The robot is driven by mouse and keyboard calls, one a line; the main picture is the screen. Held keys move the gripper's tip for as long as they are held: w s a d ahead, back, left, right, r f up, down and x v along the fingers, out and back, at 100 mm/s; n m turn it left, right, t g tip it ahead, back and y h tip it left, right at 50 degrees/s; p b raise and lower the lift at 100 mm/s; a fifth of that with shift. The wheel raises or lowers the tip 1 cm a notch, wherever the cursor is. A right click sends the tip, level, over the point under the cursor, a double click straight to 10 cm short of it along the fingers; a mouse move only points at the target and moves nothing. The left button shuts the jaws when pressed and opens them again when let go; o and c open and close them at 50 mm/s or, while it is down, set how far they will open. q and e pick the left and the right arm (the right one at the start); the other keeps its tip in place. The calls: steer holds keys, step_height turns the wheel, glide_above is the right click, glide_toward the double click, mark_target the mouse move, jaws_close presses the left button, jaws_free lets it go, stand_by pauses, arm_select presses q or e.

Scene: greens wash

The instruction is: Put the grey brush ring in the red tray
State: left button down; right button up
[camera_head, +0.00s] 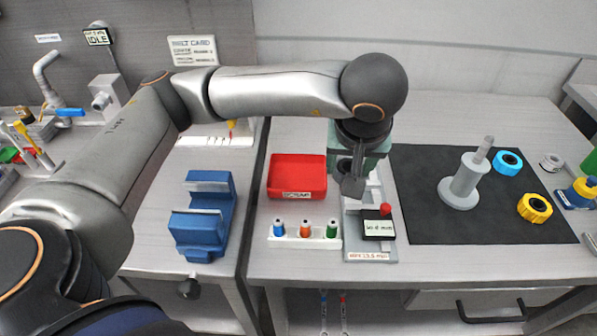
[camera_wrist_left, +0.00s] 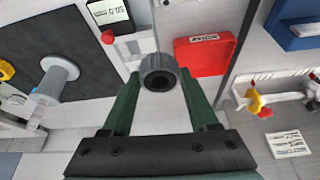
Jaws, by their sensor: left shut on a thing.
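The grey brush ring (camera_wrist_left: 158,72) is held between the green fingertips of my left gripper (camera_wrist_left: 157,85), which is shut on it. In the head view my left gripper (camera_head: 350,182) hangs just right of the red tray (camera_head: 297,172), over the bench. The ring is mostly hidden there by the gripper. The tray looks empty and bears a white label on its front; it also shows beyond the ring in the left wrist view (camera_wrist_left: 202,60). My right gripper is not in view.
A gauge with a red knob (camera_head: 378,228) stands below my left gripper. A rack of small coloured bottles (camera_head: 305,238) is in front of the tray. A blue cradle (camera_head: 203,217) stands left. A grey post (camera_head: 465,182) and blue and yellow rings (camera_head: 535,207) stand on the dark mat.

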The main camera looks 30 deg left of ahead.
arm_select(q)
steer(key=shift+a+r+n, duration=0.15)
steer(key=shift+r+n, duration=0.2)
steer(key=shift+n, duration=0.15)
steer(key=w+a+f, duration=0.1)
steer(key=a+f, duration=0.1)
steer(key=a, duration=0.2)
steer(key=w+a+f, duration=0.1)
steer(key=a+f, duration=0.2)
steer(key=w+a+f, duration=0.1)
steer(key=a+f, duration=0.2)
steer(key=a, duration=0.1)
steer(key=shift+w+a+b, duration=0.3)
steer(key=shift+b, duration=0.1)
steer(key=shift+a+f, duration=0.15)
steer(key=shift+f, duration=0.1)
steer(key=f, duration=0.3)
steer(key=shift+w+a+f+p, duration=0.15)
steer(key=shift+a+f+p, duration=0.15)
steer(key=shift+a+f, duration=0.1)
steer(key=shift+f, duration=0.1)
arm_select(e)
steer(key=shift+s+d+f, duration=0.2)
